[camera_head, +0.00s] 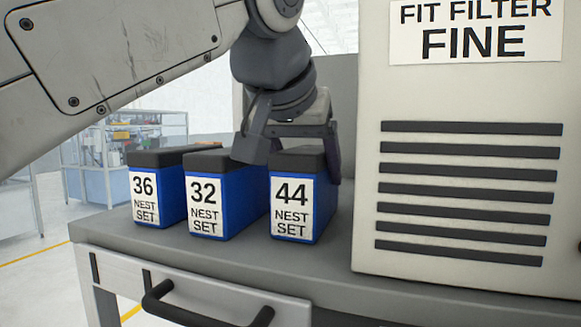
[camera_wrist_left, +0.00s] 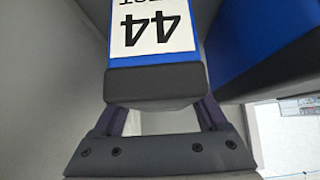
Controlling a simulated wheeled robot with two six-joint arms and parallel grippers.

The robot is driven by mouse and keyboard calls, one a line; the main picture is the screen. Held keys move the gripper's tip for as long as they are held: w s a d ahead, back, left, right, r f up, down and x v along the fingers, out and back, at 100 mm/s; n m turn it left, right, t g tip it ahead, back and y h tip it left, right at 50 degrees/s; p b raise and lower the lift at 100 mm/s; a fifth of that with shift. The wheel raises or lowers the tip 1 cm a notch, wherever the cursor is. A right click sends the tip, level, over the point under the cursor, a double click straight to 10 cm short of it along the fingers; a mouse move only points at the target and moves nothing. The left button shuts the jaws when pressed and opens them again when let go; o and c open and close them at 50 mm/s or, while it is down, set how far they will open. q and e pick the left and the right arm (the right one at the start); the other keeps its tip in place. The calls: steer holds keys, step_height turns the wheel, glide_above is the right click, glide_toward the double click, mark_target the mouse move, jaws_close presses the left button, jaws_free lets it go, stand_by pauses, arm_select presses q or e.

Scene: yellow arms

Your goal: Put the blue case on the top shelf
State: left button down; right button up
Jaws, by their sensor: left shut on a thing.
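Three blue cases with dark grey lids stand in a row on a grey cabinet top (camera_head: 330,268). Their labels read 36 (camera_head: 158,190), 32 (camera_head: 208,205) and 44 (camera_head: 294,212), each with "NEST SET". My left gripper (camera_head: 291,160) comes down from above and is shut on the 44 case, one finger on each side near its lid. The wrist view shows the 44 case (camera_wrist_left: 158,80) upside down between the fingers. It appears to rest on the cabinet top. No shelf is clearly visible. My right gripper is in neither view.
A cream machine panel (camera_head: 470,170) marked "FIT FILTER FINE" stands close to the right of the 44 case. The 32 case sits close on its left. A drawer with a black handle (camera_head: 205,308) is below. Glass-sided workstations (camera_head: 120,150) stand behind.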

arm_select(q)
steer(key=shift+a+r, duration=0.1)
jaws_free()
steer(key=shift+f, duration=0.2)
steer(key=shift+s+r, duration=0.2)
steer(key=shift+r, duration=0.2)
steer(key=v, duration=1.1)
steer(key=shift+s, duration=0.15)
steer(key=shift+r, duration=0.1)
